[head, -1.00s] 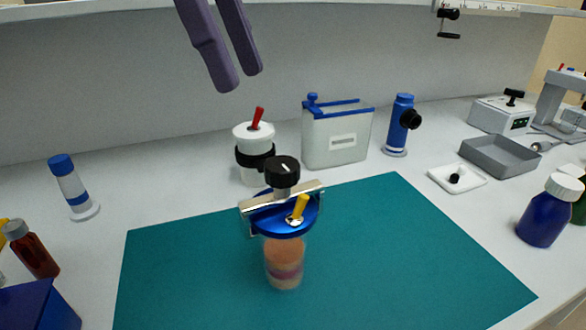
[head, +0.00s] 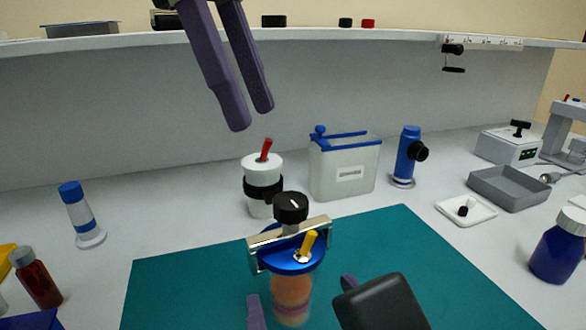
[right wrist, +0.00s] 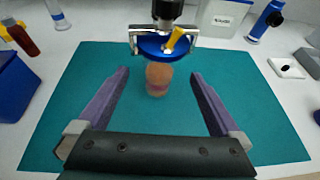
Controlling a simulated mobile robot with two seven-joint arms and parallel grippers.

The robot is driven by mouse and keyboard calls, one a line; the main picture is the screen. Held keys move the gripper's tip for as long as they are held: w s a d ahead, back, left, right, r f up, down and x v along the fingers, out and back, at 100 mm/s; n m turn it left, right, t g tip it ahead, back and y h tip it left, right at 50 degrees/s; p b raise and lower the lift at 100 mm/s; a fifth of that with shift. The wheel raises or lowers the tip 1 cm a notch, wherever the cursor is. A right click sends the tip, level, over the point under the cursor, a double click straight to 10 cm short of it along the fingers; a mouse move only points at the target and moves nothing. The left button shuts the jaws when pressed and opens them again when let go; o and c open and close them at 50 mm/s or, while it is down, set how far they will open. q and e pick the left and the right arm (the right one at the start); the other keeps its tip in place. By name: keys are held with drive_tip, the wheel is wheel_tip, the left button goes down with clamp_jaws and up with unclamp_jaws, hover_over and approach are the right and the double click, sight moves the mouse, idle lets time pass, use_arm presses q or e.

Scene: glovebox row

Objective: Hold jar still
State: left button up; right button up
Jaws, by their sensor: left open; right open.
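The jar (head: 292,290) stands upright on the teal mat (head: 185,290). Its contents look orange and pinkish, and it also shows in the right wrist view (right wrist: 158,80). A blue lid (head: 290,262) with a metal clamp bracket, a black knob (head: 291,206) and a yellow lever (head: 309,244) sits on top. My right gripper (right wrist: 160,73) is open, with one purple finger on either side of the jar and visible gaps to both. My left gripper (head: 251,118) is open and empty, high behind and left of the jar.
Behind the jar stand a white container with a black band (head: 262,182) and a clear blue-trimmed tank (head: 343,168). A grey tray (head: 508,190), a small white dish (head: 480,212) and a blue bottle (head: 557,250) are at right. The mat around the jar is clear.

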drive_tip(key=x, duration=0.8)
drive_tip(key=shift+c, duration=0.2)
clamp_jaws()
idle(0.5)
idle(0.9)
